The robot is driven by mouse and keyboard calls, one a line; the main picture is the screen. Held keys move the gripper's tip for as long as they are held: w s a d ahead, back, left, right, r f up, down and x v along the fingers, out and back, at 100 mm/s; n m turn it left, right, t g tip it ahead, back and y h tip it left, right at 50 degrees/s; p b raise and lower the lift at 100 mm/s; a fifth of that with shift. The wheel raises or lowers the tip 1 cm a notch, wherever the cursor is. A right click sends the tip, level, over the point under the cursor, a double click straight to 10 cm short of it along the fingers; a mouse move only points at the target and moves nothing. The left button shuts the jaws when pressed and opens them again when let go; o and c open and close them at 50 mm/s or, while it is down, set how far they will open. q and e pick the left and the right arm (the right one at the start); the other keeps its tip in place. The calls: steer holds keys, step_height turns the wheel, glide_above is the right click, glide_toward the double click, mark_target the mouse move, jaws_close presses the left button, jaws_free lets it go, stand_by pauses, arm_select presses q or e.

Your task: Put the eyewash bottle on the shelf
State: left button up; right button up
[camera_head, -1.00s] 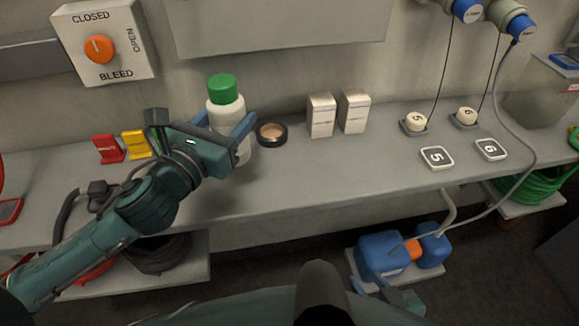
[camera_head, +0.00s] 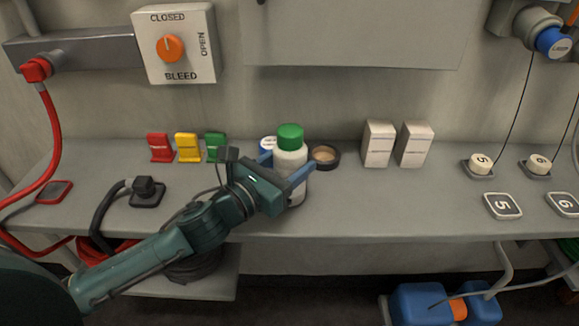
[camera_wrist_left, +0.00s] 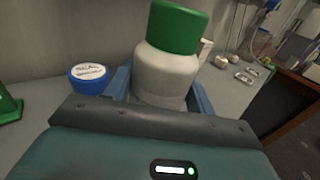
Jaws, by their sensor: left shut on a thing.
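The eyewash bottle (camera_head: 290,158), white with a green cap, stands upright between the blue fingers of my left gripper (camera_head: 286,172). The gripper is shut on its body. The bottle is over the grey shelf (camera_head: 400,200), in front of the back wall; I cannot tell whether its base touches the surface. In the left wrist view the bottle (camera_wrist_left: 165,70) fills the space between the fingers, and its base is hidden behind the gripper. My right gripper is not in view.
Red (camera_head: 160,147), yellow (camera_head: 187,147) and green (camera_head: 215,146) tags stand left. Two white boxes (camera_head: 378,143) stand right. The front shelf between them and the numbered plates is clear.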

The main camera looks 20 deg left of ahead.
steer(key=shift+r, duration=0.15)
arm_select(q)
steer(key=shift+f, duration=0.2)
steer(key=o, duration=0.8)
steer(key=shift+f, duration=0.15)
steer(key=o, duration=0.4)
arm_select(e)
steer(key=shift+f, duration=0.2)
arm_select(q)
steer(key=shift+o, duration=0.2)
steer(key=shift+s+r, duration=0.1)
steer(key=shift+r, duration=0.15)
steer(key=b+v, duration=0.2)
steer(key=v, duration=0.8)
steer(key=shift+s+a+f, duration=0.1)
steer(key=shift+f, duration=0.05)
steer(key=shift+v, duration=0.8)
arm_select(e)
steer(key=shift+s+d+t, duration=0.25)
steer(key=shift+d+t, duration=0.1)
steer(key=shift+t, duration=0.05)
